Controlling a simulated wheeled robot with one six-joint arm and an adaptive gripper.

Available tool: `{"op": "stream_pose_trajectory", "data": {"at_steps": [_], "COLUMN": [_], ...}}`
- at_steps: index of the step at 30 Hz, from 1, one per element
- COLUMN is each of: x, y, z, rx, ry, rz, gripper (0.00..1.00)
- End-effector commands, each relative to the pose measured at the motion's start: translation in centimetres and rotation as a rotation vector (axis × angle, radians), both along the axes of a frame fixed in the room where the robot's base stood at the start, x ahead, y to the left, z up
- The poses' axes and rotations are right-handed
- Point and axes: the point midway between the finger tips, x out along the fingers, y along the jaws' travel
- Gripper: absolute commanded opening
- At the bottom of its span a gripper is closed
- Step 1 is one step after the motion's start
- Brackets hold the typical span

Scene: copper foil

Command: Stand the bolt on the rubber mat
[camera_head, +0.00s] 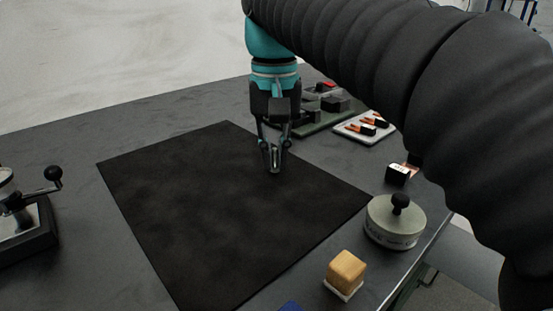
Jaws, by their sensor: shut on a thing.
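The black rubber mat (190,215) lies flat across the middle of the dark table. My gripper (274,165) points down over the mat's right part, near its right edge. Its fingers are shut on a small grey metallic piece (274,157), which looks like the bolt. The piece appears upright between the fingertips. The fingers hide most of it. I cannot tell whether its lower end touches the mat.
A round grey-green pot with a black knob (395,222) and a wooden block on a white base (345,273) stand right of the mat. A small black-and-white box (397,174), a white tray (351,130) and a lever device (25,220) stand around. Most of the mat is clear.

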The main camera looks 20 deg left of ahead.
Motion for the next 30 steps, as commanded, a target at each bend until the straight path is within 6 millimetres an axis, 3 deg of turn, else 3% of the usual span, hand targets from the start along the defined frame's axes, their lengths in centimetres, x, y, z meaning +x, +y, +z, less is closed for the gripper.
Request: {"op": "stream_pose_trajectory", "data": {"at_steps": [11,12,15,24,30], "x": [-0.1,-0.1,-0.1,-0.1,-0.1], "y": [0.2,0.2,0.2,0.2,0.2], "z": [-0.6,-0.6,-0.5,-0.3,1.9], "rx": [0.0,0.0,0.0,0.0,0.002], "ry": [0.0,0.0,0.0,0.0,-0.001], "rz": [0.004,0.004,0.005,0.005,0.004], "gripper": [0.0,0.16,0.36,0.36,0.36]}}
